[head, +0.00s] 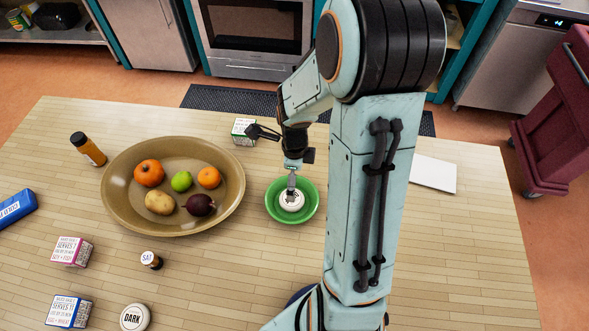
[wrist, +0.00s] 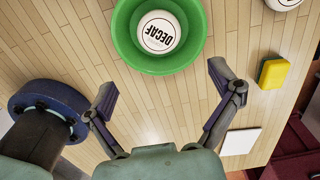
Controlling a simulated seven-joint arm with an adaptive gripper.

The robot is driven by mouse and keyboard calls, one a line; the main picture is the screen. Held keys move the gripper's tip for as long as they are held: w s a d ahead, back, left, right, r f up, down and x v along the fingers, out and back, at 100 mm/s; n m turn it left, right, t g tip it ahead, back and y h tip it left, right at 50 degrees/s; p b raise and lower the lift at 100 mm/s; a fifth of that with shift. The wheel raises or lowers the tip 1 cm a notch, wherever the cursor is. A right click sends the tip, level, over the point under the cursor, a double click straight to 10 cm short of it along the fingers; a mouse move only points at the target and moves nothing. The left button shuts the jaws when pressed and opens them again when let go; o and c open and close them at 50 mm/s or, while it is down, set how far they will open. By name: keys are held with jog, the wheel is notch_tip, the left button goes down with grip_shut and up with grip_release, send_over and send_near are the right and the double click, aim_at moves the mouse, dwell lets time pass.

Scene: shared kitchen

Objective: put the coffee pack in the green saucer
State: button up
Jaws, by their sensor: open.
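A white round coffee pack marked DECAF (head: 292,203) lies inside the green saucer (head: 271,212) in the middle of the table. Both also show at the top of the wrist view, the DECAF pack (wrist: 158,33) within the rim of the saucer (wrist: 127,45). My gripper (head: 291,181) is over the saucer in the head view. In the wrist view my gripper (wrist: 163,88) has its fingers wide apart with nothing between them; the pack is beyond the fingertips. A second round pack marked DARK (head: 134,317) lies at the front left.
A large tan bowl (head: 115,205) of fruit and vegetables stands left of the saucer. A bottle (head: 88,149), several printed boxes and a small SAT jar (head: 151,260) are on the left. A yellow sponge (wrist: 273,73) and a white sheet (head: 436,173) lie right. The front right is clear.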

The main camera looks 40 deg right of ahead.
jog(key=s+a+r+n, duration=0.6)
jog(key=a+r+n, duration=0.1)
jog(key=n, duration=0.7)
jog(key=s+a+r+n, duration=0.6)
jog(key=s+r+n, duration=0.1)
jog(key=n, duration=0.7)
jog(key=shift+s+a+y, duration=0.2)
jog(key=shift+a+y, duration=0.15)
jog(key=shift+y, duration=0.05)
jog(key=shift+r, duration=0.1)
jog(key=shift+o, duration=0.9)
